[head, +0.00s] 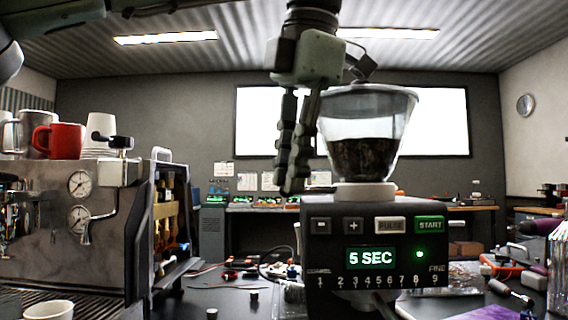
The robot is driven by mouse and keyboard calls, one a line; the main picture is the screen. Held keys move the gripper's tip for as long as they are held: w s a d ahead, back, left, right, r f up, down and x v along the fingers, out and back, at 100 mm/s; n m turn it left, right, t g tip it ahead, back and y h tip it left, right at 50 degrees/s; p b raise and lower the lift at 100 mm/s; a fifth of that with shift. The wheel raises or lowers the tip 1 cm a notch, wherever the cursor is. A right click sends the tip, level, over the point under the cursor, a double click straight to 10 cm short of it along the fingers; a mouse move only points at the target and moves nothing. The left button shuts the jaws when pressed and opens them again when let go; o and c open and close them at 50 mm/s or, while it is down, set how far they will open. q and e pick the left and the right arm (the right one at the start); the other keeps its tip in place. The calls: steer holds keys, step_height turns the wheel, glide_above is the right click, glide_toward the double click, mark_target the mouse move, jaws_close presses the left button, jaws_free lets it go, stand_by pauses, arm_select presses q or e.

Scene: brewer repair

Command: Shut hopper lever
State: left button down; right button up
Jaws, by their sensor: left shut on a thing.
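The grinder (375,245) stands right of centre, its display reading 5 SEC with a green light lit. Its clear hopper (365,120), part filled with dark beans, sits upright on a pale collar (364,193). My left gripper (292,190) points down at the left of the hopper, fingertips at about collar height by the grinder's top left corner. Its fingers are close together, shut on what appears to be the hopper lever; the fingers hide the lever, so its position cannot be told. My right gripper is not in view.
An espresso machine (120,200) stands at the left with a red mug (58,140) and other cups on top. A white cup (48,310) is at its front. Tools and small parts lie on the table around the grinder. A bottle (557,270) stands at the right edge.

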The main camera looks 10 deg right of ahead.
arm_select(q)
steer(key=shift+s+d+f, duration=0.1)
steer(key=shift+s+f, duration=0.05)
steer(key=shift+f, duration=0.15)
steer(key=c, duration=1.6)
jaws_free()
steer(key=shift+c, duration=0.2)
steer(key=shift+o, duration=0.3)
steer(key=shift+r, duration=0.1)
steer(key=shift+r, duration=0.15)
steer(key=s+d+r, duration=0.1)
steer(key=s+d, duration=0.1)
steer(key=s, duration=0.3)
steer(key=s+d+r, duration=0.1)
steer(key=s+d, duration=0.2)
steer(key=s, duration=0.3)
steer(key=shift+s+d+r, duration=0.25)
steer(key=shift+d+r, duration=0.05)
